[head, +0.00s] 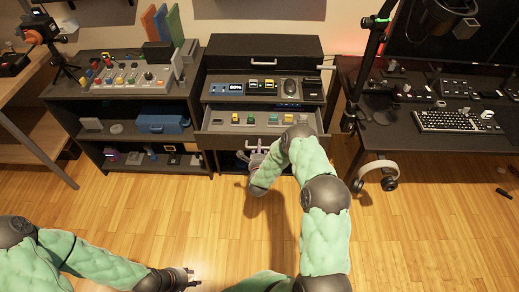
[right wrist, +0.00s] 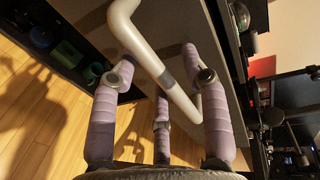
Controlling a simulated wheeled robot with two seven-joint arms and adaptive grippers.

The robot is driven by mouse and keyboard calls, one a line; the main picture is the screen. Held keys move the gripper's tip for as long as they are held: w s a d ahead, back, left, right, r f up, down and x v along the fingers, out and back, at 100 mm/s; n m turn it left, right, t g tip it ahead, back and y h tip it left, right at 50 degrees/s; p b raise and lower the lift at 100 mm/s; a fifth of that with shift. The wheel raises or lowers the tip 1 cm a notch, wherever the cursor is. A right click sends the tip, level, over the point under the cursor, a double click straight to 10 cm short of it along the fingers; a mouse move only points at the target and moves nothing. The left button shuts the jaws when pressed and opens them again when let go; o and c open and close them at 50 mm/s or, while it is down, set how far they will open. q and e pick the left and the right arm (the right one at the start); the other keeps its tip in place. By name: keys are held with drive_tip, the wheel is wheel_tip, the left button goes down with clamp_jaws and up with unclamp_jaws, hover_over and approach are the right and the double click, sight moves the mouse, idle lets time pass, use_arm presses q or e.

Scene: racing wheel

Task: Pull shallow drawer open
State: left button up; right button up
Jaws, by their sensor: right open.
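The shallow drawer (head: 210,128) of the middle cabinet is pulled out, and small coloured items show inside it. Its pale bar handle (head: 281,148) is on the drawer front, partly hidden by my right arm. My right gripper (head: 257,157) is at the handle, below the drawer front. In the right wrist view, the handle (right wrist: 160,68) crosses between the spread purple fingers of my open right gripper (right wrist: 160,105). I cannot tell whether any finger touches it. My left gripper (head: 192,277) is low over the floor, away from the cabinet; its finger gap is too small to judge.
A shelf unit (head: 90,118) with a control panel on top stands left of the cabinet. A desk (head: 435,140) with a keyboard (head: 455,121) stands at right, with headphones (head: 378,174) hanging at its edge. The wooden floor (head: 430,235) in front is mostly clear.

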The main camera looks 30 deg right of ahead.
clamp_jaws()
drive_tip(key=shift+f+p+v, duration=0.2)
drive_tip(key=shift+v, duration=0.75)
drive_tip(key=shift+f+p+v, duration=0.15)
drive_tip(key=shift+f+v, duration=0.05)
drive_tip(key=shift+v, duration=0.75)
unclamp_jaws()
drive_tip(key=v, duration=1.2)
drive_tip(key=shift+a, duration=0.15)
